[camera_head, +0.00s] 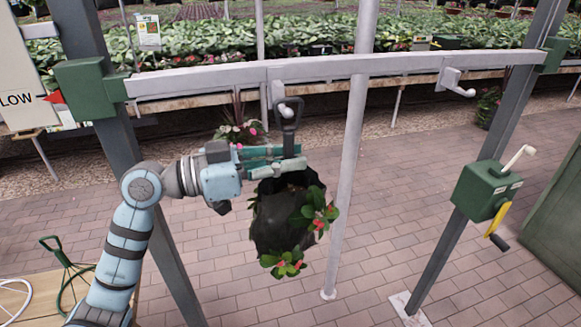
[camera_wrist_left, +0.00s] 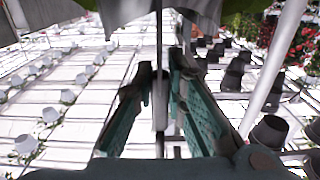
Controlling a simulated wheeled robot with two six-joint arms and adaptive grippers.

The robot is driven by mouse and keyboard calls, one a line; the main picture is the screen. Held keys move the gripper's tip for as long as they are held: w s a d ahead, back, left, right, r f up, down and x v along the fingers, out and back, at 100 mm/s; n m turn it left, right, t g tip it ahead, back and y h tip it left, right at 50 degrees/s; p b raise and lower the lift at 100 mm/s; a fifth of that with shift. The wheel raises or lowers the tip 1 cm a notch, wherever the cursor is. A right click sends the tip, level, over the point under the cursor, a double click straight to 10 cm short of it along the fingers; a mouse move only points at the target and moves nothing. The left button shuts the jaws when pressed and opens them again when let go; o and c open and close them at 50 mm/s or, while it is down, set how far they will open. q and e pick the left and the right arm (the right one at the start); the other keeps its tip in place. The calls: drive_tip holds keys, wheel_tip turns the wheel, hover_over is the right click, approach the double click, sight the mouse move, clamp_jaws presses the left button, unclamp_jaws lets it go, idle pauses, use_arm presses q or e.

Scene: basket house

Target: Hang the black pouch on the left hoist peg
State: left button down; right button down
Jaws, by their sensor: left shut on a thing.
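The black pouch (camera_head: 270,222), with leafy red-flowered plants poking out, hangs upright below my left gripper (camera_head: 297,164). That gripper is shut on the pouch's stem, below its dark loop (camera_head: 297,112). The left hoist peg (camera_head: 278,92) is on the pale crossbar, just above the gripper. Its white tip shows against the loop's opening; I cannot tell whether the loop is around the peg or only lined up with it. In the left wrist view the two green fingers (camera_wrist_left: 160,105) flank a thin upright strip. My right gripper is not in view.
The crossbar (camera_head: 200,82) runs between two dark posts. The right peg (camera_head: 452,82) is empty. A pale pole (camera_head: 346,200) stands close to the right of the pouch. A green winch box (camera_head: 487,190) is on the right post. Open paving lies below.

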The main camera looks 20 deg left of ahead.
use_arm(q)
drive_tip(key=shift+w+a+r, duration=0.1)
drive_tip(key=shift+w+a, duration=0.25)
drive_tip(key=shift+w, duration=0.2)
drive_tip(key=shift+w+a+b, duration=0.4)
drive_tip(key=shift+w+b, duration=0.05)
drive_tip(key=shift+w, duration=0.2)
idle(0.4)
drive_tip(key=shift+a+f+b, duration=0.1)
drive_tip(key=shift+f+b, duration=0.75)
drive_tip(key=shift+w, duration=0.1)
